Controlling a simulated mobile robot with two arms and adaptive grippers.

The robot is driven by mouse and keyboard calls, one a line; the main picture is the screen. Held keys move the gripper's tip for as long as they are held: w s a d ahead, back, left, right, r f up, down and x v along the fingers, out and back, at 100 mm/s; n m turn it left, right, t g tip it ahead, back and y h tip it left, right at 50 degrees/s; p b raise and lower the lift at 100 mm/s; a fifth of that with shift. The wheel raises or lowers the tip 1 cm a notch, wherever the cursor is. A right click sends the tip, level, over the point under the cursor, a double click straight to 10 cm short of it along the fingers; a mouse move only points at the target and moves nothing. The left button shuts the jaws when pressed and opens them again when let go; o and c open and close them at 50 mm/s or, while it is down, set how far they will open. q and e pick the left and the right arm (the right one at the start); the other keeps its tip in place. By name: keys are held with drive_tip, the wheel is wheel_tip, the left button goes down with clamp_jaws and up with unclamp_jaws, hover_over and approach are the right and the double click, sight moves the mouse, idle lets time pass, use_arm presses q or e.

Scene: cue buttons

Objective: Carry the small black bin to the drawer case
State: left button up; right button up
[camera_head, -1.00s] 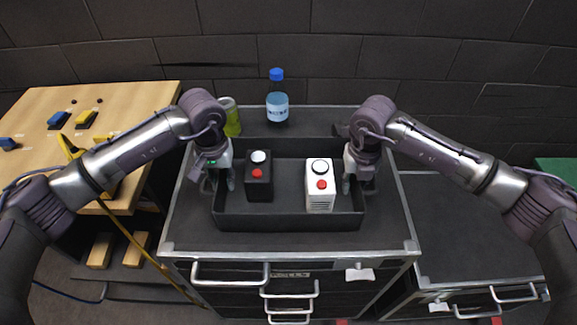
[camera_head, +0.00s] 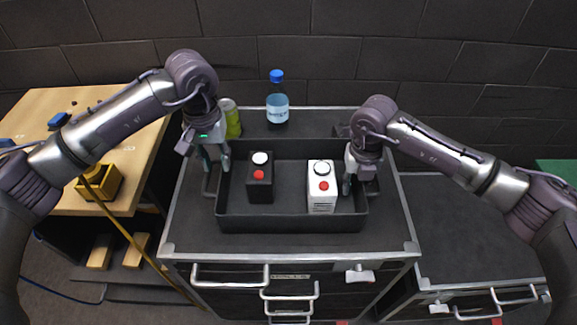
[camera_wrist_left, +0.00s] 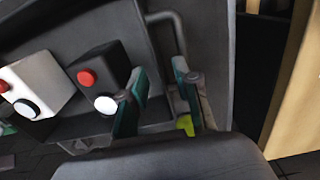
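The small black bin (camera_head: 290,223) sits on the top of a grey drawer case (camera_head: 290,244). My left gripper (camera_head: 213,160) is above the bin's left end. The left wrist view shows its fingers (camera_wrist_left: 160,98) apart near the bin's end wall and bar handle (camera_wrist_left: 178,35), with nothing clamped. My right gripper (camera_head: 358,185) is low at the bin's right end; its grip there is hidden.
A blue-capped bottle (camera_head: 278,105) and a green can (camera_head: 230,118) stand behind the bin. A wooden table (camera_head: 60,105) with yellow and blue items is at the left. A lower drawer unit (camera_head: 455,235) with a clear top is at the right.

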wheel_tip(320, 180, up, 12)
drive_tip(key=shift+f, duration=0.15)
idle(0.7)
